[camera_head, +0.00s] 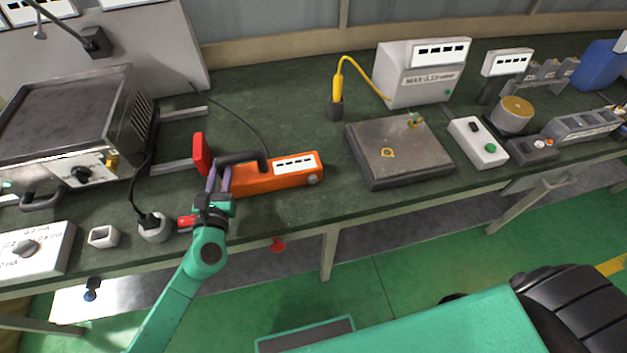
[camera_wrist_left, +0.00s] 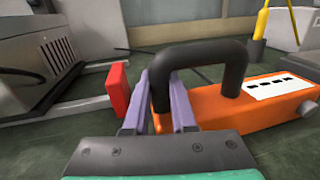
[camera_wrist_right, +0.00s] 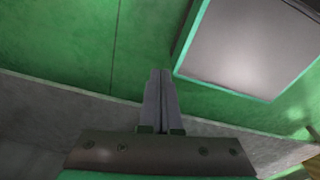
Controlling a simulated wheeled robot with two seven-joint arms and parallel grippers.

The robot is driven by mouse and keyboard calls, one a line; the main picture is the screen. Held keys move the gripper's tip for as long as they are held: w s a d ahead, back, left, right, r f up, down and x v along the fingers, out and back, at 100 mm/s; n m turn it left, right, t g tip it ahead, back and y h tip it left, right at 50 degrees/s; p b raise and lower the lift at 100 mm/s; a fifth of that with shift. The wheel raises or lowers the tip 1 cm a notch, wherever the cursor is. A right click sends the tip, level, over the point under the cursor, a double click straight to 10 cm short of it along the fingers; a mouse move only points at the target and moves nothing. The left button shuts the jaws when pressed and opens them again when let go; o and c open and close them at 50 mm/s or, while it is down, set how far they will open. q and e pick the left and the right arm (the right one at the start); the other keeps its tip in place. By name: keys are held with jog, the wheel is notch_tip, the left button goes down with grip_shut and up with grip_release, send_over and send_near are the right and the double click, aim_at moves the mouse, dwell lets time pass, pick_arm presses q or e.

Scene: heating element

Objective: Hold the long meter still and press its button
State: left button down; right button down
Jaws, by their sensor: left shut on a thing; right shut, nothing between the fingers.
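The long orange meter (camera_head: 278,177) lies on the dark green bench in front of the middle. It has a white display panel, a black arched handle (camera_head: 243,158), and a round grey spot at its right end (camera_head: 313,180) that may be its button. My left gripper (camera_head: 218,174) is shut on the handle's left leg, which shows between the purple fingers in the left wrist view (camera_wrist_left: 160,95). The fingers hide part of the meter's left end. My right gripper (camera_wrist_right: 159,78) is shut and empty above the green floor; it is out of the head view.
A red block (camera_head: 201,153) stands just left of the left fingers. A grey heater (camera_head: 75,125) with rails is at left, a socket (camera_head: 154,228) in front. A dark plate (camera_head: 400,150) and a button box (camera_head: 478,142) lie right of the meter. Bench between meter and plate is clear.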

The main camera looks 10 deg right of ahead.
jog(key=shift+d, duration=0.1)
dwell(0.6)
jog(key=w+r+m+t+y, duration=0.1)
jog(key=w+r+t+y, duration=0.2)
jog(key=w+r+t, duration=1)
jog(key=w+a+r+g+y, duration=0.1)
jog(key=w+a+r+y, duration=0.1)
jog(key=r, duration=0.5)
jog(key=w+a+r+g+y, duration=0.1)
jog(key=w+a+r+y, duration=0.2)
jog(key=a+r, duration=0.4)
jog(key=w+a+r+y, duration=0.2)
jog(key=w+a+r, duration=0.2)
jog(key=r, duration=0.4)
jog(key=shift+w+a+r+n+g, duration=0.15)
jog(key=shift+r+n+g, duration=0.15)
jog(key=shift+g, duration=0.1)
jog(key=shift+y, duration=0.8)
jog(key=r, duration=0.1)
jog(key=a+r, duration=0.1)
jog(key=r, duration=0.3)
jog(key=shift+w+a, duration=0.15)
jog(key=shift+w, duration=0.15)
jog(key=shift+w, duration=0.1)
